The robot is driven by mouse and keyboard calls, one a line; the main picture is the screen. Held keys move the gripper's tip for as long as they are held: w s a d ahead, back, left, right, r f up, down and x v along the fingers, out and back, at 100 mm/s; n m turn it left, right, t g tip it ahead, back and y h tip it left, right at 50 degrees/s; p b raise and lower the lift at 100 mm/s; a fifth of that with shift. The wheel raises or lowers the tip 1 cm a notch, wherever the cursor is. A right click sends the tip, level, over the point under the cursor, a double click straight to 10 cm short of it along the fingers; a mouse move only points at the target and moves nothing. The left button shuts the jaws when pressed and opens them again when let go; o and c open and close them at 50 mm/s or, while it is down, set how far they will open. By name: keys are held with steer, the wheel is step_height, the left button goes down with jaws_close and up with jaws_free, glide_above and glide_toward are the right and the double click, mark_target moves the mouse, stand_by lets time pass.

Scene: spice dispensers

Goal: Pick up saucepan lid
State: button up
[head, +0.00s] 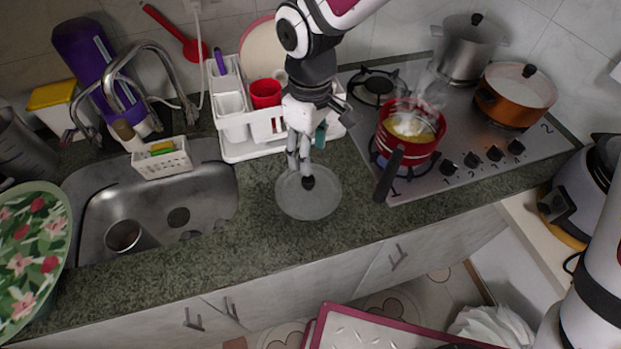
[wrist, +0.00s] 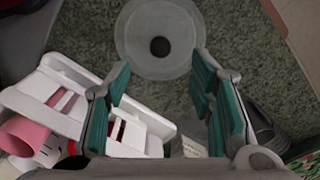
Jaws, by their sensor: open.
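The saucepan lid (head: 322,205) lies on the green speckled counter between the sink and the stove. It is a round grey translucent disc with a dark knob at its middle. In the wrist view the lid (wrist: 140,42) is at the top centre, with its knob (wrist: 159,46) facing me. My gripper (head: 304,172) hangs over the back part of the lid, pointing down. In the wrist view my gripper (wrist: 158,80) has its two teal-padded fingers spread apart with nothing between them. The knob is just beyond the fingertips. I cannot tell the exact height above the lid.
A white dish rack (head: 240,151) with a red cup stands behind the lid. The sink (head: 205,195) is to the left. Counter in front is clear.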

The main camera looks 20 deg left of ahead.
mark_target(308, 179)
step_height(308, 179, down, 5)
steer(key=shift+f, duration=0.15)
steer(key=f, duration=0.1)
steer(key=f+p, duration=0.1)
steer(key=f, duration=0.1)
steer(key=shift+a+f, duration=0.3)
steer(key=shift+f, duration=0.75)
steer(key=shift+c, duration=0.5)
jaws_close()
